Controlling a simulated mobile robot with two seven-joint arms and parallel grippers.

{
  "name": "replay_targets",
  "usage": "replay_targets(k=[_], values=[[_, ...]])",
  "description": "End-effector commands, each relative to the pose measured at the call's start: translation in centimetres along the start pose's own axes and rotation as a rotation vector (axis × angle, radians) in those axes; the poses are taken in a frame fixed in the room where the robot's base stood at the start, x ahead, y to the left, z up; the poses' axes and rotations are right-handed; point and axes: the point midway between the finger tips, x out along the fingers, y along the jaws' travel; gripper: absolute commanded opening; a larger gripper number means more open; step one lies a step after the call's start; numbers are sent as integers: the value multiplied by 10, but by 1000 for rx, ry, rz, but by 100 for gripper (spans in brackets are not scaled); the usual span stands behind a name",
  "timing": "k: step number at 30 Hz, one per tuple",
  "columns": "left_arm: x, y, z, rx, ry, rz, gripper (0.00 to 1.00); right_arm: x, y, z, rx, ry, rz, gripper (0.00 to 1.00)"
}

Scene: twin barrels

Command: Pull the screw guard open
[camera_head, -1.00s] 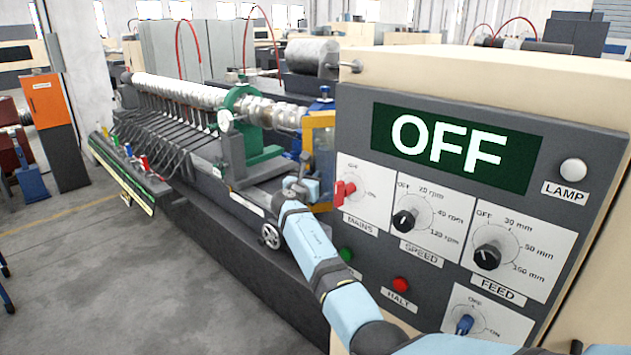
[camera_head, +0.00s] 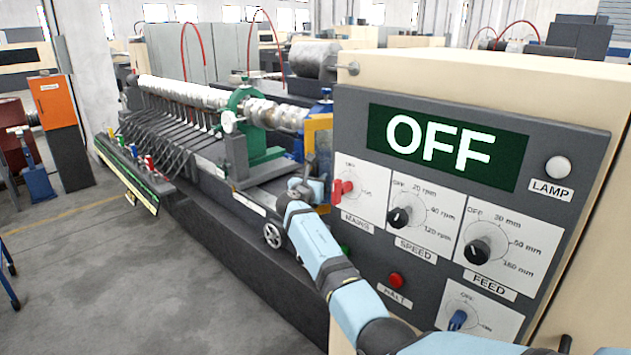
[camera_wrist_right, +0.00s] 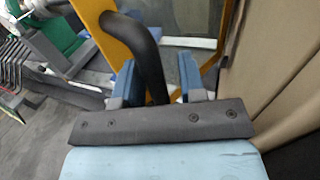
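The screw guard (camera_head: 318,122) is a yellow frame with a clear pane, beside the left edge of the control panel in the head view. In the right wrist view its yellow frame (camera_wrist_right: 122,36) and clear pane (camera_wrist_right: 190,54) show close up, with a black bar handle (camera_wrist_right: 148,50) in front. My right gripper (camera_wrist_right: 158,80) is open, its two blue fingers on either side of the handle. The handle is nearer the left finger, with a gap to the right one. In the head view my right gripper (camera_head: 310,187) is small and partly hides the guard's lower part. My left gripper is not in view.
The control panel (camera_head: 350,115) reads OFF and stands close to the right of my right arm. A green rest (camera_head: 245,110) and a long screw (camera_head: 190,95) lie left of the guard. A handwheel (camera_head: 273,235) is below.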

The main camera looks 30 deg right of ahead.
Motion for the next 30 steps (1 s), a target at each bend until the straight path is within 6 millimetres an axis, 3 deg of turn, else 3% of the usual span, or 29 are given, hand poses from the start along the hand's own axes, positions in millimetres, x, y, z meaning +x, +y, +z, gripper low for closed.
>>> replay_targets(k=[9,13,24,30], values=[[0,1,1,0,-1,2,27,-3,2,-1,0,2,4,43],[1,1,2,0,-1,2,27,-13,2,-3,2,2,4,43],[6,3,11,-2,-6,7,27,-93,0,-4,3,3,4,43],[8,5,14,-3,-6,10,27,-125,0,-2,2,2,3,43]])
